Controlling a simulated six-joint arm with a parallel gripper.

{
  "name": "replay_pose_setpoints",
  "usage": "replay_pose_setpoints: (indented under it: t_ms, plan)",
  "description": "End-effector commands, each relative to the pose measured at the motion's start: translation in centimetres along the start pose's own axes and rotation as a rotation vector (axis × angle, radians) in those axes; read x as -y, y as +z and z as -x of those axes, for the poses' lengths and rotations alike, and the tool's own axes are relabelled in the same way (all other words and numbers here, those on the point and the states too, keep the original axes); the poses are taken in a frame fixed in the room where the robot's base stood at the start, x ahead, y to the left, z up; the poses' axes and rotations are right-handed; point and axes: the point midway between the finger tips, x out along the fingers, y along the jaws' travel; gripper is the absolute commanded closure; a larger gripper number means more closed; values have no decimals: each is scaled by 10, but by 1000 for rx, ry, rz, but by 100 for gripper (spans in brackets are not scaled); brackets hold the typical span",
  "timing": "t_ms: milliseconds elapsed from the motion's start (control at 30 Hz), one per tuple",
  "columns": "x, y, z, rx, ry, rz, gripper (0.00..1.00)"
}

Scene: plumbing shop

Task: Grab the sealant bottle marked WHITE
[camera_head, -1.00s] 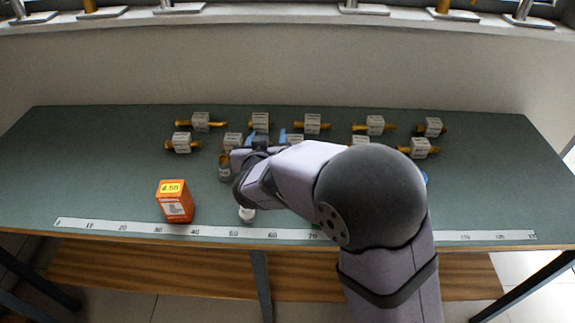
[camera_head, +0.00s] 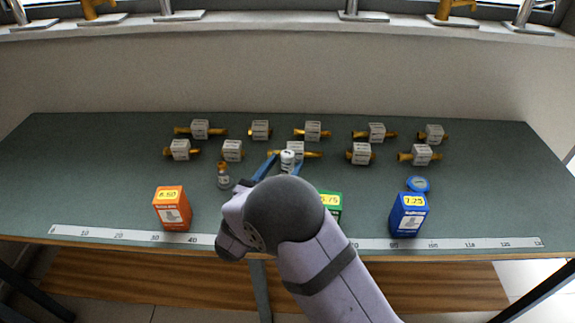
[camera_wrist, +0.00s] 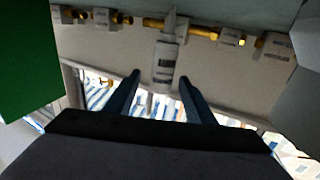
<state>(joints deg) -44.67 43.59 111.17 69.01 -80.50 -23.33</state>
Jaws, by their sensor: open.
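A white bottle (camera_head: 288,160) stands upright in the middle of the green table, just in front of the fittings. In the wrist view this bottle (camera_wrist: 165,65) shows a pale nozzle and a dark-lettered label too small to read surely. My gripper (camera_head: 289,156) has its blue fingers apart, with the bottle between or just beyond their tips. In the wrist view my gripper (camera_wrist: 157,77) is open and empty, the bottle slightly right of centre. I cannot tell whether the fingers touch it. A small bottle with an orange-brown top (camera_head: 223,176) stands to the left.
An orange box (camera_head: 172,208) stands front left, a blue box (camera_head: 408,215) front right with a blue round item (camera_head: 417,184) behind it. A green box (camera_head: 330,203) is partly hidden by my arm. Tagged brass fittings (camera_head: 312,131) line the back. A ruler strip (camera_head: 120,235) edges the front.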

Motion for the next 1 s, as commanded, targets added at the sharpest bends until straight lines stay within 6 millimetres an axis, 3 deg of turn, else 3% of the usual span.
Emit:
replay_pose_setpoints:
  t_ms: [200,467,800,1000]
  plan:
    - [0,-1,-17,1,2,2,50]
    - [1,-2,-25,1,1,2,50]
    - [2,-5,-64,2,2,2,50]
    - [2,-4,-72,1,-1,2,50]
